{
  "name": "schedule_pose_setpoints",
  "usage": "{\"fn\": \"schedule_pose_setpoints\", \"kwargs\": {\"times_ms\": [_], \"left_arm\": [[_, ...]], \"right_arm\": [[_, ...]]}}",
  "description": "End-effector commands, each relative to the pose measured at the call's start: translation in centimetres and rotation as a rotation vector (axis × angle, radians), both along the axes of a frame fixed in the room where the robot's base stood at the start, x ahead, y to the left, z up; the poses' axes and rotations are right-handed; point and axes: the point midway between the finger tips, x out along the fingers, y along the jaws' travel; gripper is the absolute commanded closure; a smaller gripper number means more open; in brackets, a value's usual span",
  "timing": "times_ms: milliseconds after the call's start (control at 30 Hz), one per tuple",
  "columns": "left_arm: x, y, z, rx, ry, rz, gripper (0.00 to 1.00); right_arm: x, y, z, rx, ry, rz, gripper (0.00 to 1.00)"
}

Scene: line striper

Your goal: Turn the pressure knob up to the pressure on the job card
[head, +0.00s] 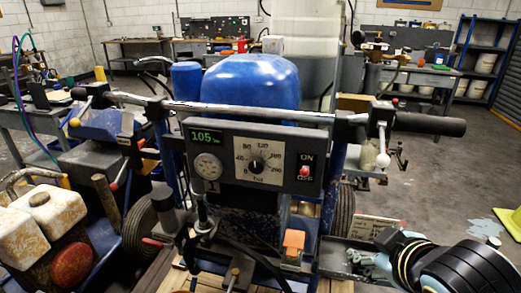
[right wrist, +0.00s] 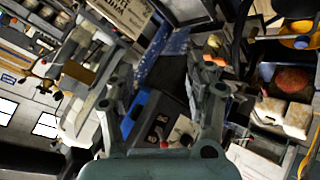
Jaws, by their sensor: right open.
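The pressure knob (head: 257,164) is a small dark knob on a pale dial marked in bar, on the striper's dark control panel (head: 229,181). A green digital display (head: 205,136) reads about 105. In the head view my right arm is at the lower right, apart from the panel. A printed card (head: 375,228) lies low right of the panel; its text is too small to read. My left gripper is not in view.
A red-tipped ON/OFF switch (head: 305,171) is right of the knob. The handlebar (head: 240,112) crosses above the panel, with a lever (head: 382,130) at its right. A blue tank (head: 252,82) stands behind. A grey tray (head: 352,260) sits below right.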

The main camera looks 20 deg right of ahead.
Motion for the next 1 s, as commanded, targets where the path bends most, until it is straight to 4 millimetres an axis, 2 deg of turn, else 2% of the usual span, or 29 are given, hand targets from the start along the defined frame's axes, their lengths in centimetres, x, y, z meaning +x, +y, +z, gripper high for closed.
{"fn": "schedule_pose_setpoints", "kwargs": {"times_ms": [33, 133, 233, 400, 500, 600, 733, 867, 1000], "left_arm": [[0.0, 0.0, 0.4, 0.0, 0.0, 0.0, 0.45], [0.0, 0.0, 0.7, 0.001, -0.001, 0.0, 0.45], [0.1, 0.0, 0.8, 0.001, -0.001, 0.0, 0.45], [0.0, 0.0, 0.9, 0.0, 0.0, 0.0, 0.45], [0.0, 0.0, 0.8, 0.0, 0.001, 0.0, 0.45], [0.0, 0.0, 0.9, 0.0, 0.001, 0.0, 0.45], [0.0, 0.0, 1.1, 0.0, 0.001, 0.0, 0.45], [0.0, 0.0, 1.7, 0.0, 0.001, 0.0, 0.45], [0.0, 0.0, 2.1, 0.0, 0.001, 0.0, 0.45]], "right_arm": [[1.3, -0.1, 1.3, -0.065, -0.058, 0.039, 0.45], [4.0, 0.1, 3.5, -0.221, -0.185, 0.142, 0.45], [6.5, 1.6, 5.2, -0.395, -0.31, 0.278, 0.45], [9.2, 6.8, 6.5, -0.678, -0.504, 0.562, 0.45], [9.5, 9.8, 6.5, -0.78, -0.583, 0.695, 0.45], [9.5, 11.6, 6.4, -0.833, -0.628, 0.771, 0.45], [10.2, 12.4, 6.4, -0.85, -0.646, 0.797, 0.45], [12.3, 12.7, 6.7, -0.848, -0.648, 0.795, 0.45], [15.2, 13.3, 6.7, -0.848, -0.646, 0.795, 0.45]]}}
